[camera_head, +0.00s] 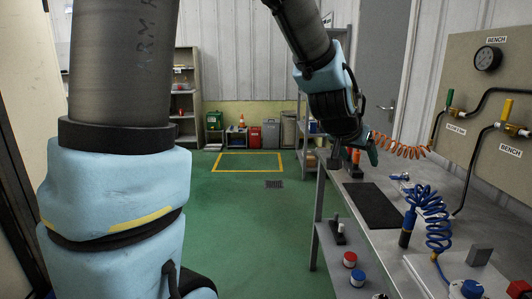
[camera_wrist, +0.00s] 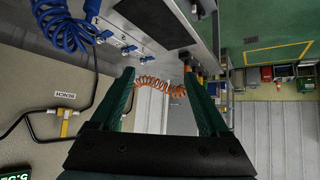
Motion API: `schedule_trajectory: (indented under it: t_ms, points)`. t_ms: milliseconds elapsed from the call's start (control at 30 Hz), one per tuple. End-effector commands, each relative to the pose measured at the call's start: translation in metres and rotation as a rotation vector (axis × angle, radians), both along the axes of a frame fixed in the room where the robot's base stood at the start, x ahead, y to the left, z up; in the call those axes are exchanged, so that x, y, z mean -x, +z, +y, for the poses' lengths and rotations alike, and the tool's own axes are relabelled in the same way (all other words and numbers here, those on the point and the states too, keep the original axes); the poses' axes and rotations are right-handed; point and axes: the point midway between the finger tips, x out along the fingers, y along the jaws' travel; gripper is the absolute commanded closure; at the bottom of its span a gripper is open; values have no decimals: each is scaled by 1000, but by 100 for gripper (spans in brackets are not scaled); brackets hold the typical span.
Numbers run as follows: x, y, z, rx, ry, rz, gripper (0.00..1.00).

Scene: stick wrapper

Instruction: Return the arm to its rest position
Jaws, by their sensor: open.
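My gripper (camera_head: 362,152) is at the end of my raised arm, above the back part of the grey workbench (camera_head: 375,270). In the wrist view its two dark green fingers (camera_wrist: 159,85) stand apart with nothing held between them. The orange coiled hose (camera_head: 398,147) shows behind the fingers in both views; in the wrist view (camera_wrist: 160,86) it spans the gap beyond them. I cannot tell how far it is from the fingertips. The wrist view is turned, with the bench at its top.
The bench bears a black mat (camera_head: 372,204), a blue coiled hose (camera_head: 434,218) and a blue button (camera_head: 471,288). A wall panel (camera_head: 478,75) with a gauge stands at the right. Shelves (camera_head: 187,95) stand at the back. The green floor (camera_head: 245,235) is clear in the middle.

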Motion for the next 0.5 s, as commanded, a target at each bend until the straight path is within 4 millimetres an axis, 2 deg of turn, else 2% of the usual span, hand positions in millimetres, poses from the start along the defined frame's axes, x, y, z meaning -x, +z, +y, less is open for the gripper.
schedule_trajectory:
  t_ms: [33,133,300,400,500]
  points:
    - [-9,-15,36,-40,61,49,21]
    - [-14,-43,104,-112,175,159,21]
    - [7,-84,215,-213,382,363,21]
    - [29,-100,266,-255,489,474,21]
    - [51,-110,300,-282,568,559,21]
